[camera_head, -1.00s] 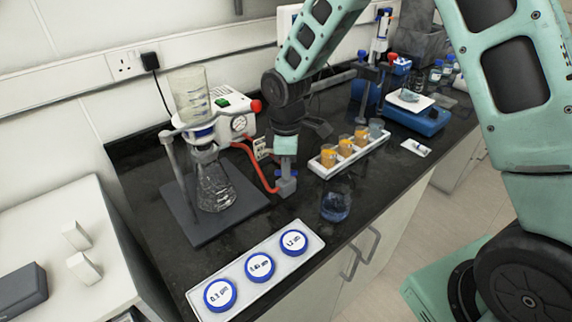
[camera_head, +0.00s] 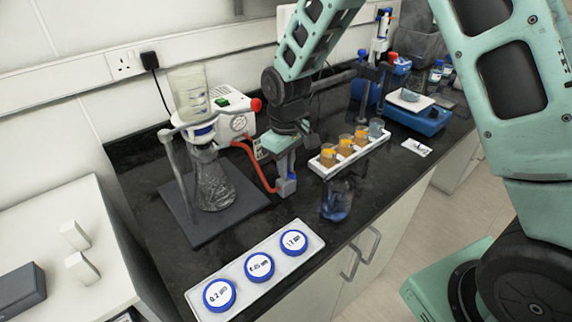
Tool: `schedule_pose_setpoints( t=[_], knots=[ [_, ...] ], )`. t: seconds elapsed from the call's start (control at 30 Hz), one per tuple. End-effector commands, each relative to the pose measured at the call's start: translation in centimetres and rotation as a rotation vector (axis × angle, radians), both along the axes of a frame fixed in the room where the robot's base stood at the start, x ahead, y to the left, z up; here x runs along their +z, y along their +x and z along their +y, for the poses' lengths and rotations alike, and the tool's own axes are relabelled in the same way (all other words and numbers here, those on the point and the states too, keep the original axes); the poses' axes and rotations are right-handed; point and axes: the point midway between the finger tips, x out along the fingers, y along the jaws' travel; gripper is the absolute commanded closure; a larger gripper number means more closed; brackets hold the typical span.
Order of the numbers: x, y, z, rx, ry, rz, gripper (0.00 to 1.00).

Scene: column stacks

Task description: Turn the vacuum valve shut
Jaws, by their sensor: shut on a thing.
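The vacuum valve (camera_head: 291,186) is a small grey and blue fitting on the dark bench, at the end of a red hose (camera_head: 258,165). A filter flask (camera_head: 215,188) with a clear funnel (camera_head: 190,95) on top stands left of the pump on a dark base plate.
A blue-tinted beaker (camera_head: 337,203) stands right of the valve, near the bench's front edge. A white rack (camera_head: 322,170) with orange-filled beakers is behind it. A white tray (camera_head: 250,297) with three blue-rimmed labelled discs lies in front.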

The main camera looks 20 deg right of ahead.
Motion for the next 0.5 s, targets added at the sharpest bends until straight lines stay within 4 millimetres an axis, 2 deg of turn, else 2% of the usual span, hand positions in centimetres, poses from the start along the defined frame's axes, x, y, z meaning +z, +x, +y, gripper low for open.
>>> schedule_pose_setpoints(
  t=[0.2, 0.5],
  knots=[
    [0.07, 0.03, 0.04, -0.119, 0.0, -0.001, 1.0],
    [0.08, 0.05, 0.03, -0.195, 0.001, -0.002, 1.0]
  ],
)
